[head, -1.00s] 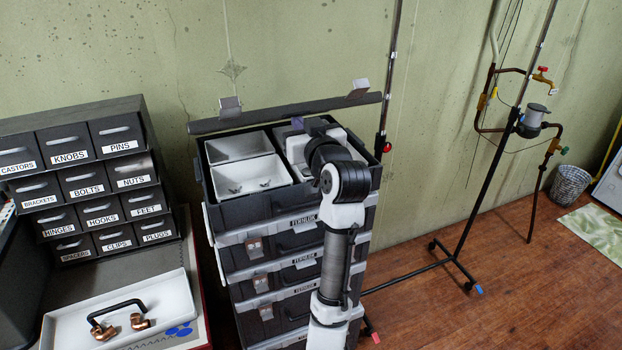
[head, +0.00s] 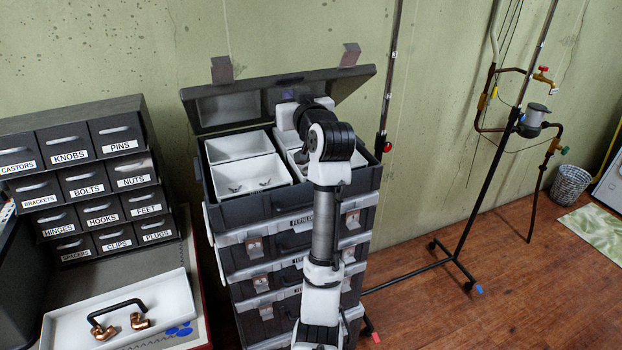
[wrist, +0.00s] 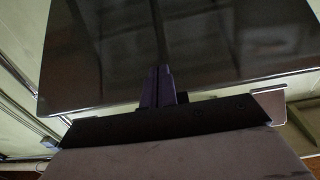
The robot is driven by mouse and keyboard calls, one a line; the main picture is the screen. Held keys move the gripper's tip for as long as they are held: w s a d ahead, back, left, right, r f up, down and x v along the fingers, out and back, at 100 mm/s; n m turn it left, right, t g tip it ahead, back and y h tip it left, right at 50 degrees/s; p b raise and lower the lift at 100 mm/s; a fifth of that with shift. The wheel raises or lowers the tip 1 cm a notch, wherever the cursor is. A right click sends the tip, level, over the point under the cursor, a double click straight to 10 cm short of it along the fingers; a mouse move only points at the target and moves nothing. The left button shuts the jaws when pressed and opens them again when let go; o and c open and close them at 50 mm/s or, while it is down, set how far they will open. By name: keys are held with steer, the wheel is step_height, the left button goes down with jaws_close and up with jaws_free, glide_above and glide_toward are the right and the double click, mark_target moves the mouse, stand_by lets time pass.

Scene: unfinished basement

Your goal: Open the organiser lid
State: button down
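The organiser is the top black case (head: 250,208) of a stack of similar cases. Its dark lid (head: 225,110) is raised at the back and tilted, with its underside facing me and two latches sticking up from its upper edge. My gripper (head: 288,95) is above the right half of the case, at the lid's underside. In the wrist view, its purple fingers (wrist: 158,88) are close together and meet the dark, glossy lid panel (wrist: 215,50). Nothing shows between them. My wrist hides part of the right compartment.
White trays (head: 238,147) with small parts sit inside the case. A labelled drawer cabinet (head: 95,165) and a white tray (head: 165,300) with a black handle and copper fittings are at left. A metal stand (head: 465,225) is at right. Floor at right is mostly clear.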

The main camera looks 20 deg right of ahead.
mark_target(289, 83)
steer(key=shift+w+r, duration=1.45)
steer(key=shift+w, duration=0.2)
steer(key=w, duration=2.2)
steer(key=shift+a, duration=0.4)
steer(key=shift+w, duration=0.1)
stand_by(0.3)
steer(key=shift+s+d+r+b, duration=0.1)
steer(key=shift+s+r+b, duration=0.25)
steer(key=shift+s+b, duration=2.1)
steer(key=shift+s+d+r+b, duration=0.1)
steer(key=shift+s+r+b, duration=0.25)
steer(key=shift+s+b, duration=2.1)
steer(key=shift+s+d+r+b, duration=0.1)
steer(key=shift+s+r+b, duration=0.25)
steer(key=shift+s+b, duration=2.1)
steer(key=shift+s+p, duration=0.7)
